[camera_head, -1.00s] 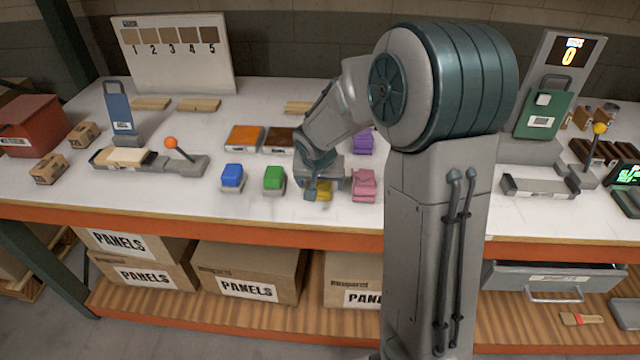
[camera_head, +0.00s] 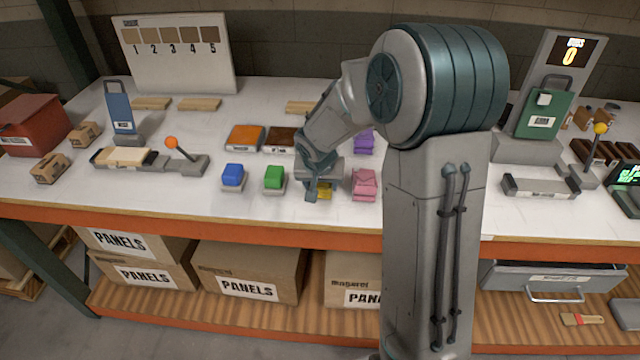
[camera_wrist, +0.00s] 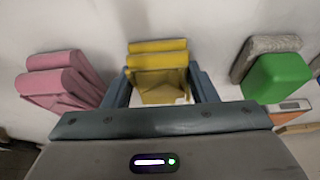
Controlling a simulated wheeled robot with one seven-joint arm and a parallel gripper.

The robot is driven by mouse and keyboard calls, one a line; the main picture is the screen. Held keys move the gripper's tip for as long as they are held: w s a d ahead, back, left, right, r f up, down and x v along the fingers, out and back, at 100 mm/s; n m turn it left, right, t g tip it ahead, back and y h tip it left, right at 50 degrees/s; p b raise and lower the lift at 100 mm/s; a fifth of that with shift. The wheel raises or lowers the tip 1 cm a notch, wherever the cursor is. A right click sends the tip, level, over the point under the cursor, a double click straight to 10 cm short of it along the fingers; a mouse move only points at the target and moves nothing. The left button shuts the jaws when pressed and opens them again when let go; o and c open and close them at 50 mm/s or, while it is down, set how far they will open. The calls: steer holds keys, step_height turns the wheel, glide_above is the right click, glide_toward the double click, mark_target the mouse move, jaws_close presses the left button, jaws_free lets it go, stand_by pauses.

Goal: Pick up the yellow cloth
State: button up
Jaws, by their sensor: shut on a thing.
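The yellow cloth (camera_wrist: 158,58) is folded and lies between the two fingers of my gripper (camera_wrist: 160,88) in the wrist view. The fingers are closed on its sides. In the head view the yellow cloth (camera_head: 324,189) shows only in part, behind my gripper (camera_head: 313,196), which points down at the table near its front edge. I cannot tell whether the cloth is clear of the tabletop.
A green block on a grey base (camera_head: 274,179) stands left of my gripper, with a blue one (camera_head: 232,177) farther left. A folded pink cloth (camera_head: 364,184) is close on the right. A purple cloth (camera_head: 364,141) lies behind. Orange (camera_head: 244,138) and brown pieces lie farther back.

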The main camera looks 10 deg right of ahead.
step_height(320, 180, up, 4)
steer(key=shift+r, duration=0.1)
steer(key=d+r, duration=0.2)
steer(key=d, duration=0.1)
steer(key=s+d+r, duration=0.1)
steer(key=d+r, duration=0.1)
steer(key=d, duration=0.2)
steer(key=s+d+r, duration=0.1)
steer(key=d+r, duration=0.1)
steer(key=d, duration=0.2)
steer(key=shift+d+r, duration=0.2)
steer(key=shift+d, duration=0.05)
steer(key=shift+o, duration=0.4)
